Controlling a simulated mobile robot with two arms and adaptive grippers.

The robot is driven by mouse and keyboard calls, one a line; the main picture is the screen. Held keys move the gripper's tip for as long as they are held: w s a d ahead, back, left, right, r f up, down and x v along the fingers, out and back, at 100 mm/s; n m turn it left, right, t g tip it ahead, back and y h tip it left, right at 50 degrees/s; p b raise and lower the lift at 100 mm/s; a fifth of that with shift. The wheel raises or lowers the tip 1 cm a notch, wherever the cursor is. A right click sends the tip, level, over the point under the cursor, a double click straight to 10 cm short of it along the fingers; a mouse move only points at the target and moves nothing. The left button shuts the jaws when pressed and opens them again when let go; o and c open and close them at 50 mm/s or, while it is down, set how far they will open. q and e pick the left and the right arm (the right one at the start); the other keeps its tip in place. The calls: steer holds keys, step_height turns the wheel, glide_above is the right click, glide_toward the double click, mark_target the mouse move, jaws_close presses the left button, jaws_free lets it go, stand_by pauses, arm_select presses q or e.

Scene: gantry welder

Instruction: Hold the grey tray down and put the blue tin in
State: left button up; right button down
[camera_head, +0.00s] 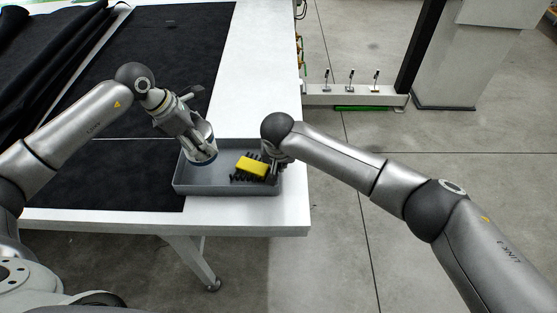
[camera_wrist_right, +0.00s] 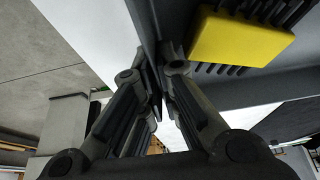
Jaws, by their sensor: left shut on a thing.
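The grey tray (camera_head: 225,190) lies at the near right part of the table. The blue tin (camera_head: 204,158), pale above with a blue band low down, is upright at the tray's left part, within its walls in the head view. I cannot tell whether it touches the tray floor. My left gripper (camera_head: 200,147) is shut on the tin from above, fingers partly covering it. My right gripper (camera_head: 273,165) is at the tray's right wall. In the right wrist view its fingers (camera_wrist_right: 160,75) are closed on the tray's wall (camera_wrist_right: 147,25).
Black cloth (camera_head: 130,80) covers the table's left part. The white tabletop (camera_head: 262,80) behind the tray is clear.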

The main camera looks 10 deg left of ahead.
mark_target(199, 129)
stand_by(0.4)
arm_select(q)
steer(key=shift+f, duration=3.3)
steer(key=o, duration=1.8)
steer(key=shift+f, duration=0.1)
steer(key=shift+o, duration=0.3)
steer(key=shift+r, duration=5)
arm_select(e)
steer(key=c, duration=1.6)
jaws_free()
